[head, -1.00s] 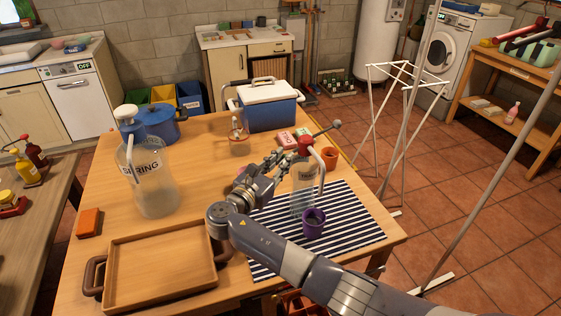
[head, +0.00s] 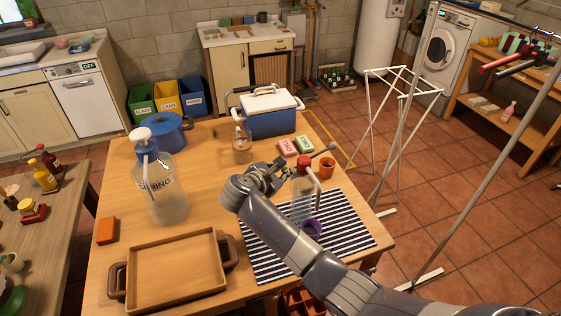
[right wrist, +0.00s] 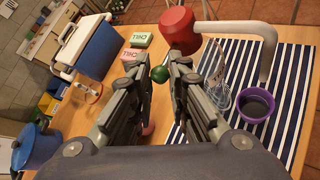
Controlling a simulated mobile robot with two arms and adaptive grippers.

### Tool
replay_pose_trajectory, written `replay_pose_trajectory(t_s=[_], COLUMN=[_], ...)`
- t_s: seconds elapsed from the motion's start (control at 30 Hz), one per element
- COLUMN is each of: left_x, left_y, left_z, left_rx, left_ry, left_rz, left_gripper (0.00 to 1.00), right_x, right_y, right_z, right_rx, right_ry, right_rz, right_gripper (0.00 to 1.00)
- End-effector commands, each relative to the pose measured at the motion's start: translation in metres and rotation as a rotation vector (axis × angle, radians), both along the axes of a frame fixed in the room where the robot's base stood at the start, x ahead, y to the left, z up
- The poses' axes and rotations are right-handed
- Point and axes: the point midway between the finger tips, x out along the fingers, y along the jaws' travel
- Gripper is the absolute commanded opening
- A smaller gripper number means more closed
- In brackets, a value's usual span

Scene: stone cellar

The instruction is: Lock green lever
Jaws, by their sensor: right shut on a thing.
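The green lever shows as a round green knob (right wrist: 160,75) in the right wrist view. My right gripper (right wrist: 161,76) is shut on this knob, with a finger on each side of it. The rest of the lever is hidden by the fingers. In the head view my right gripper (head: 277,172) is over the table, just left of the red-topped clear dispenser (head: 303,188), and the green knob cannot be made out there. The dispenser's red top (right wrist: 180,30) and pale bent spout (right wrist: 262,45) lie just beyond the fingers. My left gripper is not in view.
A purple cup (head: 311,229) stands on the striped mat (head: 345,225). Two soap boxes (head: 288,147), an orange cup (head: 327,167) and a blue cooler (head: 270,123) stand behind. A wooden tray (head: 176,302) and a clear pump bottle (head: 168,205) are to the left.

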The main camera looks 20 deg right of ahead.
Motion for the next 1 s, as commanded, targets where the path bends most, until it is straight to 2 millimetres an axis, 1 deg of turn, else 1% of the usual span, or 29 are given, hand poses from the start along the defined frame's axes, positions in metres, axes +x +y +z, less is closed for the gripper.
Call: replay_pose_trajectory(t_s=[0.03, 0.1, 0.3, 0.5, 0.7, 1.0], left_x=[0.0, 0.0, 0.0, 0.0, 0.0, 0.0], left_y=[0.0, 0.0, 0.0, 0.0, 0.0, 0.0], left_z=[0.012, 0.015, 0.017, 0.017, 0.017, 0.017], left_rx=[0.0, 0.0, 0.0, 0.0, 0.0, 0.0], left_ry=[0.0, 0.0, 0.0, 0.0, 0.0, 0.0], left_rz=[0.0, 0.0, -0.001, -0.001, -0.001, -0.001], left_gripper=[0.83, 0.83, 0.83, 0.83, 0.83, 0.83], right_x=[0.001, 0.001, 0.002, 0.002, 0.002, 0.002], right_y=[-0.002, -0.004, -0.01, -0.014, -0.018, -0.018], right_z=[0.011, 0.013, 0.019, 0.025, 0.027, 0.028], right_rx=[0.045, 0.107, 0.267, 0.386, 0.455, 0.489], right_ry=[0.0, 0.007, 0.024, 0.038, 0.048, 0.054], right_rz=[-0.001, -0.002, -0.001, -0.001, -0.001, 0.0], right_gripper=[0.0, 0.0, 0.0, 0.0, 0.0, 0.0])
